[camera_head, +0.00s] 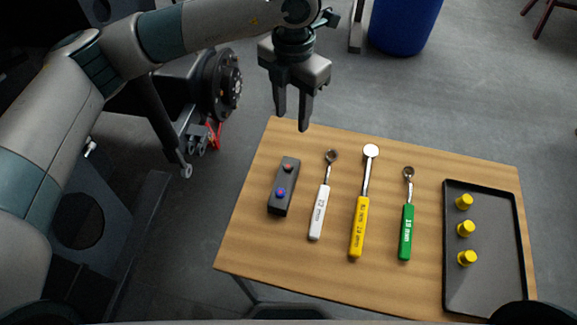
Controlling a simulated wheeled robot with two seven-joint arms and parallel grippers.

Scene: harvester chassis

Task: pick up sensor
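A small dark box with a red and a blue knob on top (284,187) lies near the left side of the wooden table (330,275); it is the thing that looks most like the sensor, though no label shows. My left gripper (291,122) hangs fingers down above the table's far left edge, beyond the box and apart from it. Its two fingers are spread with nothing between them. My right gripper is not in view.
A white-handled (319,212), a yellow-handled (359,228) and a green-handled wrench (406,232) lie right of the box. A black tray (483,285) with three yellow pieces (466,228) is at the right. A blue bin (405,25) stands on the floor behind.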

